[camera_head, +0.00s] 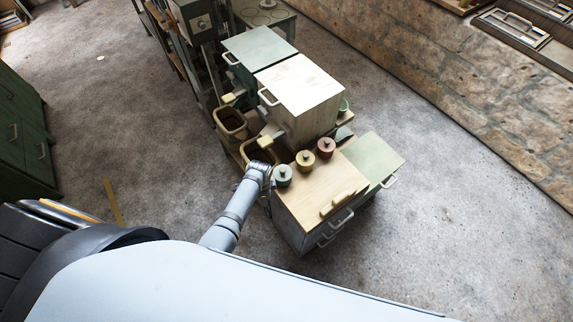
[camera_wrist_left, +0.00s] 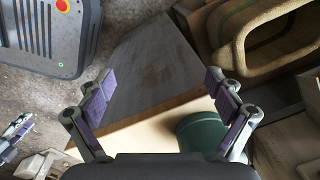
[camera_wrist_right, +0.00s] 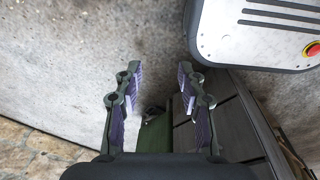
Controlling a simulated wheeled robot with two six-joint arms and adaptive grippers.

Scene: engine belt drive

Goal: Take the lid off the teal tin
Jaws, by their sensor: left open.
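The teal tin (camera_head: 283,177) stands upright near the left edge of the wooden cabinet top, its lid with a dark knob on it. In the left wrist view the tin (camera_wrist_left: 198,130) is at the lower right, partly hidden by a finger. My left gripper (camera_wrist_left: 160,83) is open and empty over the cabinet's edge, with the tin beside its right finger. I cannot tell whether they touch. In the head view my left arm (camera_head: 235,212) reaches to just left of the tin. My right gripper (camera_wrist_right: 158,69) is open and empty, away from the tin.
A yellow tin (camera_head: 305,161) and a red tin (camera_head: 326,149) stand in a row beyond the teal one. A wooden piece (camera_head: 344,202) lies near the cabinet top's front. Baskets (camera_head: 231,124) stand left of the white cabinet (camera_head: 300,84). Open floor lies to the right.

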